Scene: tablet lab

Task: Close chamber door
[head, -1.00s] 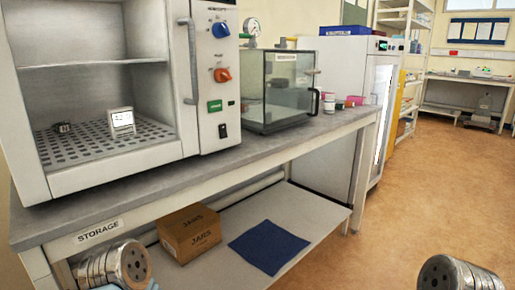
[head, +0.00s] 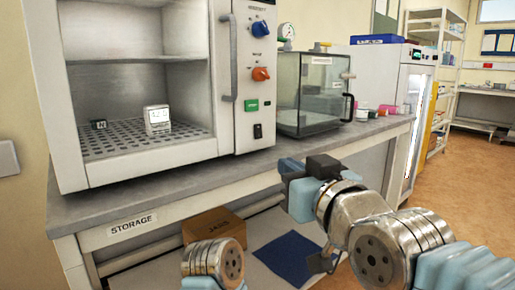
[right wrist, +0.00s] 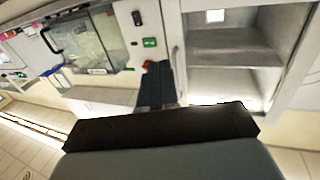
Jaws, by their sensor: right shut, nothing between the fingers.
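The chamber (head: 72,135) is the large pale cabinet on the bench at the left of the head view. Its inside, with a shelf and a perforated floor, shows plainly. I cannot make out a door panel across the opening. A vertical grey handle (head: 228,60) stands at the right side of the opening, beside the control panel (head: 257,110). My right gripper (head: 290,167) is shut and empty, in front of the bench, below and right of the panel. In the right wrist view, its dark fingers (right wrist: 155,80) point toward the chamber (right wrist: 235,48). My left gripper is out of view.
A small white display block (head: 157,117) and a dark block (head: 99,124) sit inside the chamber. A glass box (head: 313,90) with a black handle stands right of it. A cardboard box (head: 210,222) and blue cloth (head: 288,256) lie on the lower shelf.

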